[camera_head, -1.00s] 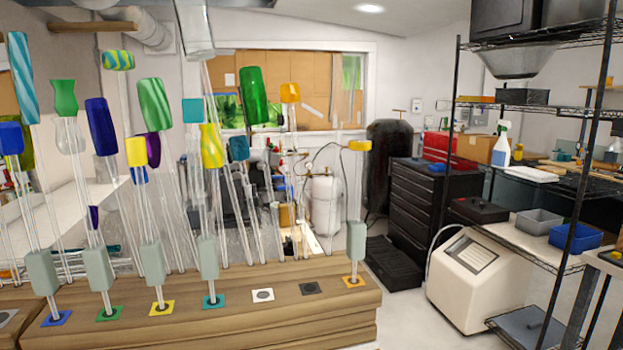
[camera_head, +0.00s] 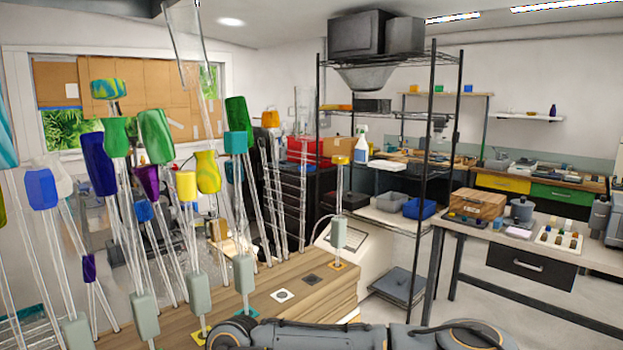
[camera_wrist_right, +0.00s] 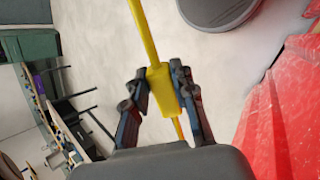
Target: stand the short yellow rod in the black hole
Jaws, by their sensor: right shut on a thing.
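In the right wrist view my right gripper (camera_wrist_right: 162,88) is shut on the thick yellow middle of a thin yellow rod (camera_wrist_right: 142,28). The rod sticks out above and below the fingers, and its ends are not clear to see. In the head view the wooden block (camera_head: 262,272) has a black-marked hole (camera_head: 312,280) that stands empty, between a white-marked hole (camera_head: 282,295) and an orange-marked one (camera_head: 338,265). A grey arm of mine crosses the bottom of this view, but no gripper shows there. My left gripper is in neither view.
A clear rod with a grey grip (camera_head: 339,232) and yellow top stands in the orange-marked hole. Several tall glass rods with coloured tops crowd the left side. A black wire shelf (camera_head: 428,150) and a table (camera_head: 545,243) stand to the right. A red surface (camera_wrist_right: 285,110) is close to my right gripper.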

